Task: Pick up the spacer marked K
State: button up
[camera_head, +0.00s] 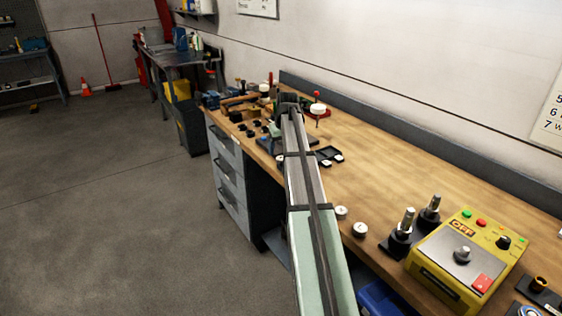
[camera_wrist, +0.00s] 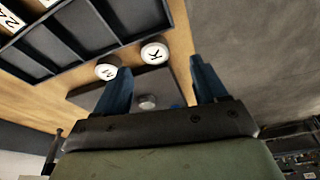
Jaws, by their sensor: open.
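The spacer marked K (camera_wrist: 154,53) is a white round disc with a dark rim, lying on the wooden bench in the wrist view. A second white spacer (camera_wrist: 107,71) lies to its left, partly behind my left finger; its letter is hard to read. My gripper (camera_wrist: 160,65) is open and empty. K appears in the gap between the two blue fingers, apart from both. In the head view my gripper is largely hidden at the far end of my arm, and the letters on the white discs (camera_head: 341,212) are too small to read.
A dark compartment tray (camera_wrist: 85,35) lies beside the spacers, with white numbered pieces at its far left. A flat grey plate (camera_wrist: 80,99) with a round knob is near the fingers. The bench edge drops to floor at right. A yellow box (camera_head: 465,252) stands front right.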

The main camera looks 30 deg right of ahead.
aim_at(281, 158)
jog(key=shift+d+x, duration=0.15)
jog(key=shift+x, duration=1.15)
jog(key=shift+d+x, duration=0.15)
jog(key=shift+x, duration=1.1)
jog(key=shift+s, duration=0.15)
jog(key=shift+c, duration=0.2)
jog(key=c, duration=1.1)
